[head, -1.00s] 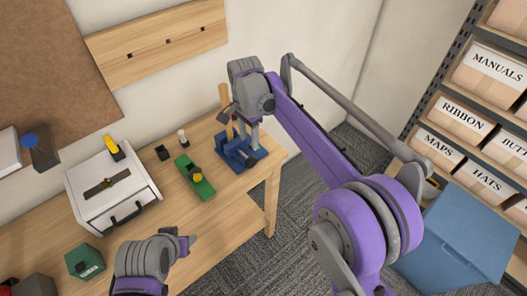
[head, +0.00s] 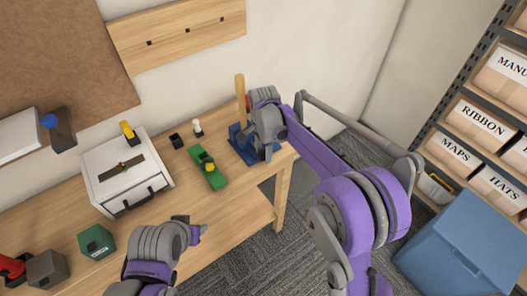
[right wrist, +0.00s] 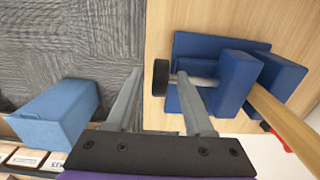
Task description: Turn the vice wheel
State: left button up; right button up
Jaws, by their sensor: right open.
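The blue vice (head: 238,142) stands at the right end of the workbench, partly hidden behind my right arm. In the right wrist view its blue body (right wrist: 235,82) shows from above, with a grey screw ending in a black vice wheel (right wrist: 160,78). A wooden bar (right wrist: 285,120) stands in its jaws. My right gripper (right wrist: 158,74) is open. The wheel appears between its two fingertips, with no clear contact on either finger. In the head view the right fingers are mostly hidden by the wrist. My left gripper (head: 199,233) hangs near the bench's front edge, away from the vice; its jaws are unclear.
On the bench are a green block-like tool (head: 208,168), a white drawer box (head: 125,178), a green box (head: 95,243) and small items. A blue bin (head: 455,240) stands on the floor, also in the right wrist view (right wrist: 55,110). Labelled boxes (head: 480,125) fill the right shelves.

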grip_shut()
pick_arm(q)
jog(key=shift+f, duration=0.15)
dwell(0.4)
pick_arm(e)
jog(key=t+h, duration=0.1)
jog(key=t+h+b, duration=0.1)
jog(key=h, duration=0.1)
jog(key=shift+s+a+f, duration=0.15)
jog(key=shift+s+a, duration=0.05)
jog(key=shift+a, duration=0.1)
pick_arm(q)
jog(key=shift+s+f+b, duration=0.25)
jog(key=shift+f+b, duration=0.05)
jog(key=shift+f, duration=0.35)
jog(key=shift+s+f+b, duration=0.2)
jog(key=shift+f+b, duration=0.15)
jog(key=shift+f, duration=0.25)
jog(key=shift+s+f+b, duration=0.25)
jog(key=shift+f+b, duration=0.05)
jog(key=shift+f, duration=0.35)
pick_arm(e)
jog(key=shift+s+a+t+h, duration=0.1)
jog(key=shift+a+t+h, duration=0.05)
jog(key=shift+t+h, duration=1.05)
grip_release()
